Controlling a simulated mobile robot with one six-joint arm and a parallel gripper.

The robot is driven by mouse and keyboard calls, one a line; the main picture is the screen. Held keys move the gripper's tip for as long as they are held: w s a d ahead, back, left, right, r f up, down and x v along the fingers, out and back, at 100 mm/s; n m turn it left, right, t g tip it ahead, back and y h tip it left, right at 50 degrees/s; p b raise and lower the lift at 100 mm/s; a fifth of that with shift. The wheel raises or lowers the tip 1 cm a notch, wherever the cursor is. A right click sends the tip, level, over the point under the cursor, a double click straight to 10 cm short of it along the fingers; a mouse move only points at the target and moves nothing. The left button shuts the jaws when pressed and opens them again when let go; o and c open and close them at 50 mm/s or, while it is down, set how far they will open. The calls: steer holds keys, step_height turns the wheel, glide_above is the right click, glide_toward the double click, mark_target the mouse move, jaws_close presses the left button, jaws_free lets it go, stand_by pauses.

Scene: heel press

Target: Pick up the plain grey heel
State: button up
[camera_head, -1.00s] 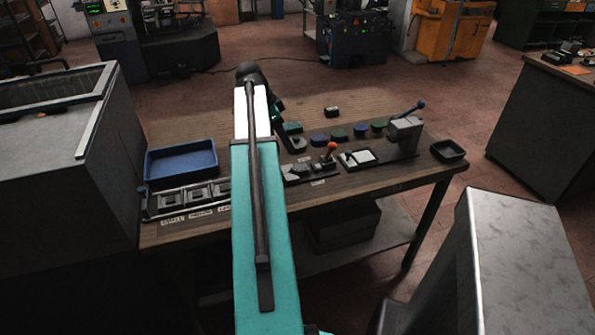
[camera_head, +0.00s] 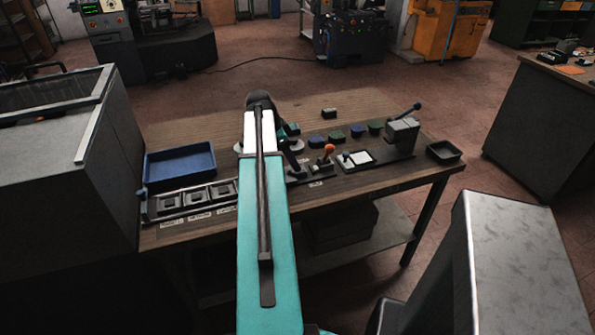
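My teal and white arm reaches forward over the workbench (camera_head: 345,188). Its dark wrist end (camera_head: 290,155) slants down to the right of the white link, over the middle of the bench. The fingers of my gripper cannot be made out there. A row of blue and green heel-like blocks (camera_head: 337,135) lies right of the wrist. A small dark grey or black block (camera_head: 329,113) lies alone behind that row. A light grey piece (camera_head: 298,145) shows partly behind the wrist. I cannot tell which of these is the plain grey heel.
A blue tray (camera_head: 180,164) stands at the bench's left, behind a rack with several square slots (camera_head: 195,199). An orange-knobbed lever (camera_head: 329,149), a fixture with a white pad (camera_head: 357,158), a grey lever press (camera_head: 402,136) and a small dark tray (camera_head: 444,152) stand to the right.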

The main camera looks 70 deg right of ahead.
steer(key=shift+s+f, duration=0.1)
steer(key=shift+f, duration=0.15)
steer(key=shift+p+x, duration=0.95)
steer(key=shift+x, duration=1.55)
steer(key=c, duration=1.2)
steer(key=shift+r, duration=0.15)
steer(key=shift+r+b, duration=0.7)
steer(key=shift+r, duration=0.7)
steer(key=a+b, duration=0.1)
steer(key=a, duration=0.4)
steer(key=a+r+b, duration=0.1)
steer(key=a, duration=0.4)
steer(key=a+b, duration=0.1)
steer(key=a, duration=0.5)
steer(key=shift+r, duration=0.4)
